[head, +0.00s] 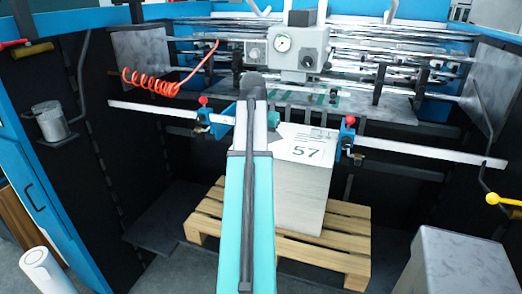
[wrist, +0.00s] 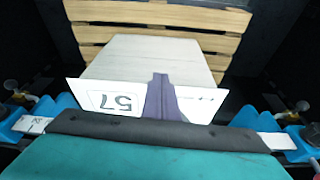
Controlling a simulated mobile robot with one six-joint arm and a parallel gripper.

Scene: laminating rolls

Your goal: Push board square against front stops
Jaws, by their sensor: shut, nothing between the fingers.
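The white board marked "57" (head: 305,150) lies on top of a tall pale stack (head: 300,195) in the head view. In the wrist view the board (wrist: 112,99) shows upside down, its edges sticking out past the stack (wrist: 140,58). My arm reaches forward over the left part of the board and hides it in the head view. My gripper (wrist: 161,80) shows as a narrow dark shape over the middle of the board, shut and empty. I cannot tell whether it touches the board. The front stops cannot be made out clearly.
The stack stands on a wooden pallet (head: 345,258). A metal rail (head: 420,153) with blue, red-knobbed clamps (head: 347,140) runs on either side of the board. A grey gauge unit (head: 290,45) and rollers lie behind. A grey box (head: 455,260) stands at front right.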

